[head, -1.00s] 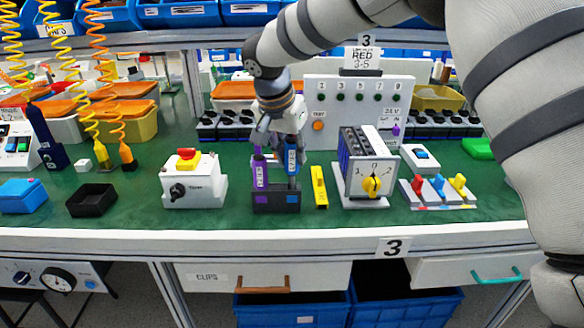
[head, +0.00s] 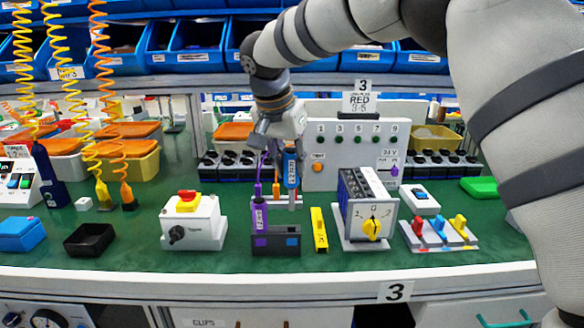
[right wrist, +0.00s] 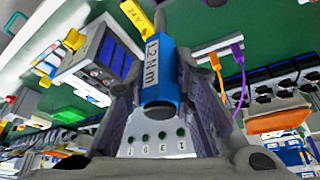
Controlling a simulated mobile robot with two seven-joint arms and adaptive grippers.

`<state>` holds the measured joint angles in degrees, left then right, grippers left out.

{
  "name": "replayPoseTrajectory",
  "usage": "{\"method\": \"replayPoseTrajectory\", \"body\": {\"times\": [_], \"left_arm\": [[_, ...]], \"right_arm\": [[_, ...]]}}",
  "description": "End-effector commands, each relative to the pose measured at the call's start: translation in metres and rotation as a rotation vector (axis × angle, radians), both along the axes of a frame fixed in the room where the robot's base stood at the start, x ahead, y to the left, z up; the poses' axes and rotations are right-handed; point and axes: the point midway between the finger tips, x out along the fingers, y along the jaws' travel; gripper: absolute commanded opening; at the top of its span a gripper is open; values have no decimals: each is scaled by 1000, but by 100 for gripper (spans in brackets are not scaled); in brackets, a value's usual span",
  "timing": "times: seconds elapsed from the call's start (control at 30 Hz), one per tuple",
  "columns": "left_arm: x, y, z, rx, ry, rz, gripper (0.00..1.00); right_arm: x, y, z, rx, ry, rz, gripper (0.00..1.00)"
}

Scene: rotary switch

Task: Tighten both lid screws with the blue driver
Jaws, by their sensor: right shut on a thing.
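The blue driver (head: 291,172) is upright in my right gripper (head: 283,140), which is shut on its handle. Its thin shaft hangs above the dark driver stand (head: 289,241). In the right wrist view the blue driver (right wrist: 158,75), marked 1.2 N·m, lies between the fingers. The purple driver (head: 259,213) stands in the left side of the stand. The rotary switch box (head: 355,212) with a yellow knob (head: 371,228) stands right of the stand; it also shows in the right wrist view (right wrist: 93,62). I cannot make out the lid screws. My left gripper is out of view.
A yellow block (head: 319,230) lies between stand and switch box. Colored levers (head: 438,233) stand right. A white test panel (head: 335,155) rises behind the gripper. Green bench is clear along the front.

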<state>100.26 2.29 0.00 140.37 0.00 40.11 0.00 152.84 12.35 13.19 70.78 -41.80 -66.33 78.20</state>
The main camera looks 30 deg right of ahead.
Motion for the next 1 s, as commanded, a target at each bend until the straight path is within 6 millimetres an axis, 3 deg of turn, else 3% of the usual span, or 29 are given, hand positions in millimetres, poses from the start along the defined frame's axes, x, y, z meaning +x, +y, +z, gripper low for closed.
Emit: {"method": "replayPoseTrajectory", "body": {"times": [1.0], "left_arm": [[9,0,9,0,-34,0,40]], "right_arm": [[0,0,63,0,-2,0,0]]}}
